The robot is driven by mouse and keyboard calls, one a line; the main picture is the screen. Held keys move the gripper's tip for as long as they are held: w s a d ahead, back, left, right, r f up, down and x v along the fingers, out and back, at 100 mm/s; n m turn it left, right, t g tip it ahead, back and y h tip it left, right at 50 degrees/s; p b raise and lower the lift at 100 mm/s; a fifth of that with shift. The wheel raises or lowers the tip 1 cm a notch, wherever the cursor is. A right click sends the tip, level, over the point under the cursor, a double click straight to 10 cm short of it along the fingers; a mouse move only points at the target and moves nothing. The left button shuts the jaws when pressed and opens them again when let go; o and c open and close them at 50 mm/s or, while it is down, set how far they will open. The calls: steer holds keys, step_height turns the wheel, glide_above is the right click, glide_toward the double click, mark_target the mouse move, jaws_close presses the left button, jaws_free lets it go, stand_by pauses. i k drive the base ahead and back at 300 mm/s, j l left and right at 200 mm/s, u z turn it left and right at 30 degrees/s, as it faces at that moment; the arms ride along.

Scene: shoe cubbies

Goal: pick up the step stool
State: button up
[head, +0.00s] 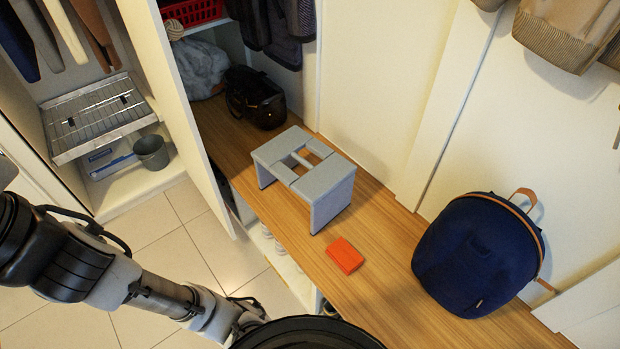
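The step stool (322,186) is grey, with a flat top that has a cut-out through its middle. It stands upright on the wooden bench top (391,269), close to the front edge. My arm comes in at the lower left, below and to the left of the stool, and is apart from it. My gripper is not visible in the head view; the arm's far end is cut off or hidden at the bottom of the picture.
A small orange box (345,255) lies just in front of the stool. A navy backpack (478,254) stands to the right, and a black bag (255,97) behind left. An open white cabinet door (178,100) stands left of the bench. Tiled floor (178,235) is clear below.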

mark_target(327, 187)
steer(key=i+j, duration=0.35)
steer(key=j, duration=0.15)
steer(key=i+j+z, duration=0.3)
steer(key=j+z, duration=0.35)
steer(key=z, duration=0.95)
steer(key=i, duration=0.05)
